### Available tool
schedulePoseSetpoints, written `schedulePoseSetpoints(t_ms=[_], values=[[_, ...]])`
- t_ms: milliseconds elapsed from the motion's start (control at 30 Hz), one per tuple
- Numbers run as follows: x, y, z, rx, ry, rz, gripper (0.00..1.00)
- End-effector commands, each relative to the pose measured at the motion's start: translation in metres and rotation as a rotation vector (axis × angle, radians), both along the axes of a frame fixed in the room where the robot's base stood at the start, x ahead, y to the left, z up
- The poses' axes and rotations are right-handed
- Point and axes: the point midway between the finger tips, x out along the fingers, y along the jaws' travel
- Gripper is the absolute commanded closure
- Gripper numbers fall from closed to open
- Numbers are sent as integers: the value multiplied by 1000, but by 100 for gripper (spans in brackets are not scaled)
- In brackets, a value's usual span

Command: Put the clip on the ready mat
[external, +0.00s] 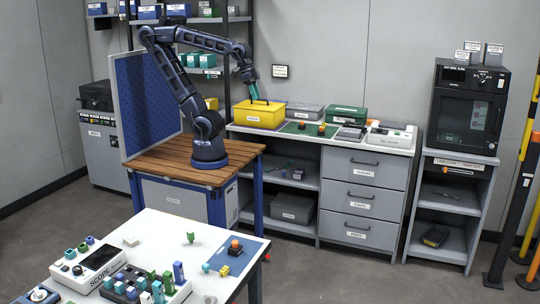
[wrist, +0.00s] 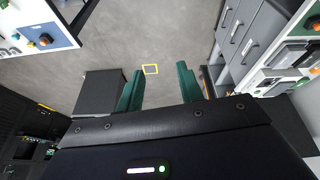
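My gripper (external: 252,89) hangs at the end of the raised arm, in front of or above the yellow box in the external view. In the wrist view its two green fingers (wrist: 160,86) stand apart with only floor between them. I cannot tell for certain which piece is the clip. A small green upright piece (external: 190,237) stands alone on the white table. A blue mat (external: 252,246) lies at that table's right end, with an orange-topped piece (external: 235,247) on it. Neither mat's label is readable.
The white table (external: 160,224) also carries a splicer-like device (external: 88,268) and a dark tray (external: 135,286) of several small parts. The yellow box (external: 262,116) stands at the back counter's left end. Open floor (external: 330,258) lies between table and drawers.

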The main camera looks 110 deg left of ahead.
Motion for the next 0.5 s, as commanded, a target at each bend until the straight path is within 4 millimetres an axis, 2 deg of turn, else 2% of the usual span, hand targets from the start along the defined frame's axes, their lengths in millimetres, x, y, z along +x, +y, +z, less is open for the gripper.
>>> schedulePoseSetpoints(t_ms=[100,200,500], values=[[-18,-6,-5,37,-30,-76,63],[-25,-7,-8,56,-43,-112,63],[-29,-8,-10,65,-48,-129,63]])
